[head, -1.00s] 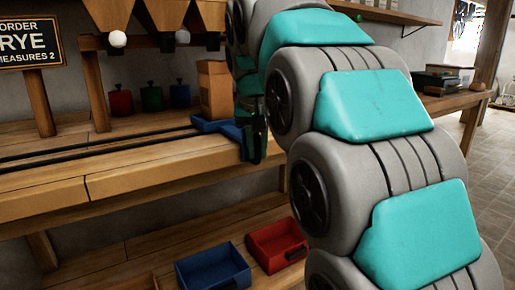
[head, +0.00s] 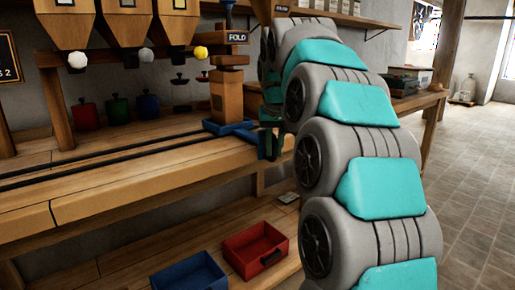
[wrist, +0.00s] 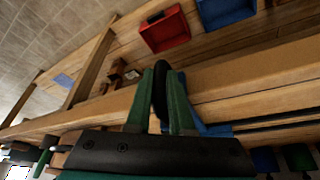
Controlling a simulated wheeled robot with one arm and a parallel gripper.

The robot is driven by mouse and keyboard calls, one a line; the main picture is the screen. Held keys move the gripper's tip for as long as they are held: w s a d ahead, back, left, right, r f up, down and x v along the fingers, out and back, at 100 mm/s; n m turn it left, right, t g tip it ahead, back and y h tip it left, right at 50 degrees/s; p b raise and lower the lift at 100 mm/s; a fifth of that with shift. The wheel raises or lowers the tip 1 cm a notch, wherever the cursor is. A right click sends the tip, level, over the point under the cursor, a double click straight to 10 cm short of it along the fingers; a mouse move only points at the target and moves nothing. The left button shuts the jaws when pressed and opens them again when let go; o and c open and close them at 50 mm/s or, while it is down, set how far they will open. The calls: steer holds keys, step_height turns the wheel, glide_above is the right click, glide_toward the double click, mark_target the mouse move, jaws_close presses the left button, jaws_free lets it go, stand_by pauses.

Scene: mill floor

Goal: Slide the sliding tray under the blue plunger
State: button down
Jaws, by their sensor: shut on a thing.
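The blue sliding tray (head: 236,129) sits on the bench's dark rails, with a tan box (head: 227,101) standing on it. My gripper (head: 271,140) is at the tray's right front end. In the wrist view my green fingers (wrist: 158,105) are closed around a dark rounded handle (wrist: 160,92), and part of the blue tray (wrist: 210,128) shows just behind them. A blue rod (head: 228,18), apparently the plunger, rises at the top edge above wooden blocks (head: 227,62) marked FOLD. The box is below these blocks. Whether it is exactly in line with the plunger I cannot tell.
Hoppers (head: 118,22) with white, grey and yellow knobs hang over the bench. Coloured canisters (head: 117,109) stand behind the rails (head: 110,158). A red bin (head: 256,250) and a blue bin (head: 190,273) lie on the lower shelf. Floor at right (head: 470,160) is open.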

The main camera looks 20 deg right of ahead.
steer(key=shift+w+d, duration=0.15)
steer(key=shift+d, duration=0.35)
steer(key=shift+w+d, duration=0.15)
steer(key=shift+d, duration=0.35)
steer(key=c, duration=0.8)
jaws_free()
steer(key=shift+d, duration=0.15)
steer(key=shift+c, duration=0.2)
steer(key=v, duration=0.7)
steer(key=shift+r, duration=0.4)
steer(key=shift+s, duration=0.1)
